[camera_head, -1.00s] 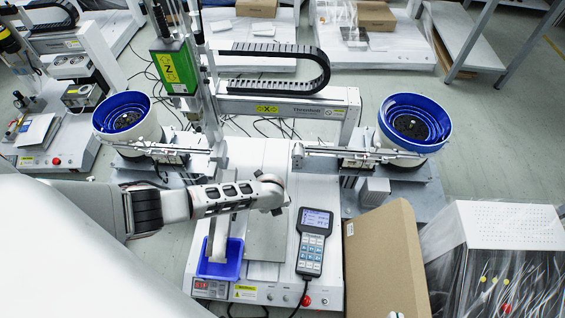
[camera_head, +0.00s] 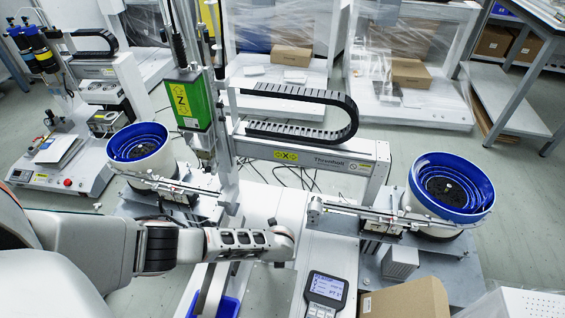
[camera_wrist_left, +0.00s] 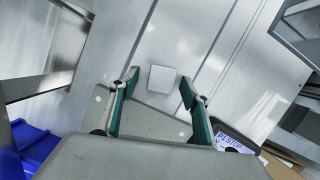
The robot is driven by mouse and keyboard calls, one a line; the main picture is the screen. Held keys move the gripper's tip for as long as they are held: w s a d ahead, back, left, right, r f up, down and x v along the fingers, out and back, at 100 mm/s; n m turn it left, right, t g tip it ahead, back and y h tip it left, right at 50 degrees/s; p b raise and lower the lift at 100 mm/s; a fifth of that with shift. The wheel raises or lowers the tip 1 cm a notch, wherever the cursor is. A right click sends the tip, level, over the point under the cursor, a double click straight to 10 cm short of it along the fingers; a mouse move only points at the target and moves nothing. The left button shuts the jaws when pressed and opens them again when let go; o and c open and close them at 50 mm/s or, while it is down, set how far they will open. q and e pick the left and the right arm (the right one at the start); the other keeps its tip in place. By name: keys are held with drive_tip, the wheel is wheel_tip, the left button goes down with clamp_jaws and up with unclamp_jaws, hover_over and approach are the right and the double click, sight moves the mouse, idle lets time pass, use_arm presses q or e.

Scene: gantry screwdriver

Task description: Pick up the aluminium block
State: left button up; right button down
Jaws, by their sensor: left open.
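A small pale square block (camera_wrist_left: 162,78), which looks like the aluminium block, shows in the left wrist view. It is on or above the bright metal surface (camera_wrist_left: 185,35). My left gripper (camera_wrist_left: 160,86) is open, with a green-lined finger on each side of the block in that picture. I see no contact and cannot tell the height gap. In the head view my left arm (camera_head: 235,243) reaches in from the left over the machine's base; its fingers are not clearly seen there, and I cannot make out the block. My right gripper is not in view.
A handheld pendant (camera_head: 327,290) lies right of the arm's end, and a blue tray (camera_head: 228,306) is below it. The gantry beam (camera_head: 310,152) and green Z unit (camera_head: 190,98) stand behind. Blue-rimmed feeder bowls (camera_head: 140,146) flank the machine. A cardboard box (camera_head: 405,300) is front right.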

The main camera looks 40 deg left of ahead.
use_arm(q)
drive_tip(key=shift+w, duration=0.2)
drive_tip(key=shift+f, duration=0.1)
drive_tip(key=c, duration=1.2)
drive_tip(key=shift+c, duration=0.2)
